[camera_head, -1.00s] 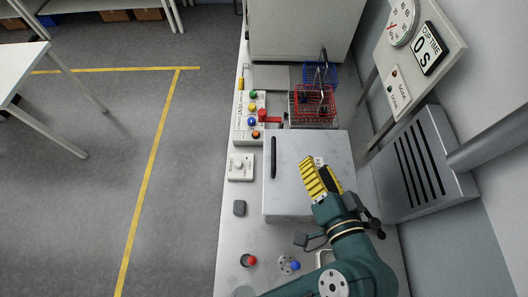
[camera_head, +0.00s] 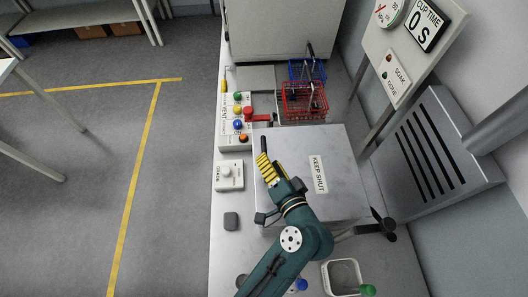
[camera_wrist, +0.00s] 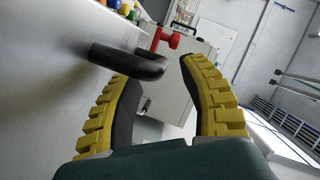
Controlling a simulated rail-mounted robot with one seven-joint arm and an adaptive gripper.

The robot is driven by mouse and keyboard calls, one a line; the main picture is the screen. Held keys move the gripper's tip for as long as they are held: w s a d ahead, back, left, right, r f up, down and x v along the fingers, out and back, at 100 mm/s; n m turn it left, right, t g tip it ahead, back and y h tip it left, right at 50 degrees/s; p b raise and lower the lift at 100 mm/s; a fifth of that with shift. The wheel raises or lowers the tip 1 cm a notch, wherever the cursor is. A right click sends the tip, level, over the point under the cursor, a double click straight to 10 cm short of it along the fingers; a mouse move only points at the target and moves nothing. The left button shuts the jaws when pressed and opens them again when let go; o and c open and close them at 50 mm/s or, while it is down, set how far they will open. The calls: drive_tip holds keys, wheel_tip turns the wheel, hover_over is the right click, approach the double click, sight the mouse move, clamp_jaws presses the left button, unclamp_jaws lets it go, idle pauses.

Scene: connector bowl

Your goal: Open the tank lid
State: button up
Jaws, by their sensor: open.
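The tank lid (camera_head: 335,158) is a flat grey metal top with a "KEEP SHUT" label (camera_head: 317,174), and it lies closed. Its black bar handle (camera_head: 263,145) is near the left edge. The handle also shows in the wrist view (camera_wrist: 128,62), just ahead of the fingertips, with its bent end reaching toward the space between them. My gripper (camera_head: 262,163) has yellow ribbed fingers with black pads. It is open and empty at the near end of the handle. In the wrist view my gripper (camera_wrist: 158,72) shows a clear gap between its fingers. I cannot tell whether a finger touches the handle.
A panel with coloured buttons (camera_head: 222,128) and a red lever (camera_head: 262,117) stand left and behind the lid. A red wire basket (camera_head: 303,100) is behind it. A wall vent box (camera_head: 440,150) stands right. A white container (camera_head: 329,279) is in front. Floor left is open.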

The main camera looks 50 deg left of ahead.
drive_tip(key=x, duration=0.4)
drive_tip(key=shift+d, duration=0.1)
clamp_jaws()
